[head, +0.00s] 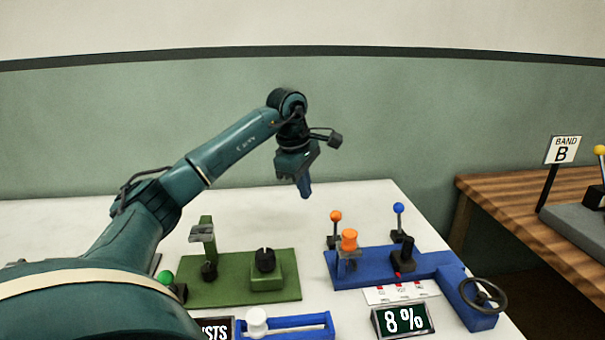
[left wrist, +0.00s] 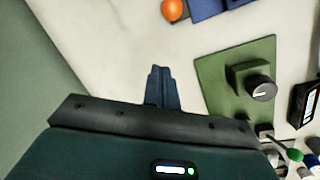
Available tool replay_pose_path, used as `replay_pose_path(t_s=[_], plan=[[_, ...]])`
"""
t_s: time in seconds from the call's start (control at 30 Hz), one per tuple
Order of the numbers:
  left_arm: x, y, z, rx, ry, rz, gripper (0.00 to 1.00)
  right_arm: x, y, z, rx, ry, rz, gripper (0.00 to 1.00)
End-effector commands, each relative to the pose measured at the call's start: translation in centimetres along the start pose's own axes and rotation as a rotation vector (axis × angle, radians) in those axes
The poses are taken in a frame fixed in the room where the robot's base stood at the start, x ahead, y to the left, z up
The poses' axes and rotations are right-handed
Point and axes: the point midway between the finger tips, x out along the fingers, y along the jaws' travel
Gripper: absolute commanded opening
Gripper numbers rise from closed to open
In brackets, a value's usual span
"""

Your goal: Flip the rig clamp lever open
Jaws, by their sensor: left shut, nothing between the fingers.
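Several levers stand on the white table, and I cannot tell for sure which is the rig clamp lever. A blue rig (head: 375,265) carries an orange-ball lever (head: 336,217), a blue-ball lever (head: 399,210) and an orange knob (head: 349,238). A green plate (head: 225,292) carries an upright green piece (head: 206,226) with a grey block and a black dial (head: 265,260); the dial also shows in the left wrist view (left wrist: 263,88). My left gripper (head: 305,192) is shut and empty, pointing down above the table's back part, apart from all levers. Its closed fingers show in the left wrist view (left wrist: 162,85).
A blue slider with a white knob (head: 257,322), an "8 %" display (head: 404,320) and a handwheel (head: 483,296) stand at the front. A wooden table (head: 510,205) is at right. The table's back strip is clear.

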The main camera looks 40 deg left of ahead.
Motion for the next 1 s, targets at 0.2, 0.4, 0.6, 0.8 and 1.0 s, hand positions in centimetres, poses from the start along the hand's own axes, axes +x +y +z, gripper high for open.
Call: replay_pose_path(t_s=[0.2, 0.4, 0.6, 0.8, 1.0], plan=[[3.3, 0.0, 1.4, 0.004, -0.003, 0.001, 0.0, -0.2, 0.1, -0.2, -0.005, 0.013, 0.003, 0.0], [3.8, 0.0, 3.5, 0.001, -0.001, 0.001, 0.0, -0.2, 0.1, -0.2, -0.004, 0.011, 0.003, 0.0], [3.9, 0.0, 3.9, -0.001, 0.0, 0.002, 0.0, -0.1, 0.1, 0.0, -0.003, 0.005, 0.003, 0.0], [3.9, 0.0, 3.9, -0.001, 0.0, 0.002, 0.0, -0.1, 0.1, 0.1, -0.003, 0.004, 0.003, 0.0], [3.8, 0.1, 3.9, 0.004, 0.012, 0.017, 0.0, -0.1, 0.1, 0.1, -0.003, 0.006, 0.002, 0.0]])
